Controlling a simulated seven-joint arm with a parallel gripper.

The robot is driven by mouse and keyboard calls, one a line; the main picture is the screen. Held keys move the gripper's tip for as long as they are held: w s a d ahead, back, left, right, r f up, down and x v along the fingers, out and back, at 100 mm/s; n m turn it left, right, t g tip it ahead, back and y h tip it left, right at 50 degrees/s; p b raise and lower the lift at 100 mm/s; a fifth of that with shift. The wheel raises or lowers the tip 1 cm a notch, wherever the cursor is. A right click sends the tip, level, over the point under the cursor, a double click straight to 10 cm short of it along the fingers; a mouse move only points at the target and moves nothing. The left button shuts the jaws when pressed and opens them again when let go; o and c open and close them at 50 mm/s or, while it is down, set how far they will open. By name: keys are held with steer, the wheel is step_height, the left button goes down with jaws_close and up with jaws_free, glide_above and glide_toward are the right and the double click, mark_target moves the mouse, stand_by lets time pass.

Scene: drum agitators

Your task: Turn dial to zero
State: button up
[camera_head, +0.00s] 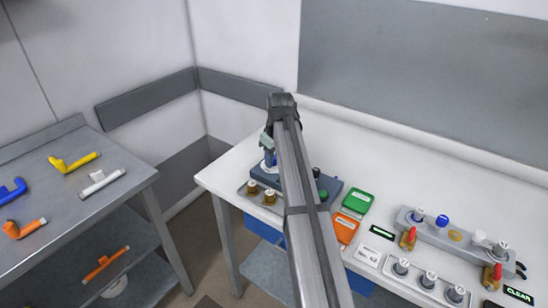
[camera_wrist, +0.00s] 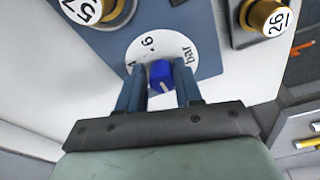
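A blue dial knob (camera_wrist: 160,74) with a white pointer mark sits on a round white face (camera_wrist: 178,47) printed with "6" and "bar". In the wrist view the mark points down, toward my gripper. The two blue-grey fingers of my gripper (camera_wrist: 160,82) are apart, one on each side of the knob. I cannot tell whether they touch it. They hide the lower part of the face, and no zero is readable. In the head view my arm covers much of the dark blue panel (camera_head: 331,185), and my gripper (camera_head: 267,153) is at its far left.
Numbered brass knobs flank the face, marked "26" (camera_wrist: 268,19) and "57" (camera_wrist: 84,9). Green (camera_head: 357,201) and orange (camera_head: 346,228) boxes lie right of my arm. A grey valve panel (camera_head: 452,237) stands farther right. Pipe pieces lie on the left table (camera_head: 98,215).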

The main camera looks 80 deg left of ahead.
steer(key=shift+s+d+f, duration=0.15)
steer(key=shift+s+d, duration=0.05)
steer(key=shift+s, duration=0.05)
steer(key=shift+w+a+r, duration=0.1)
steer(key=shift+r, duration=1.5)
steer(key=shift+a+r, duration=0.1)
steer(key=shift+r, duration=1.45)
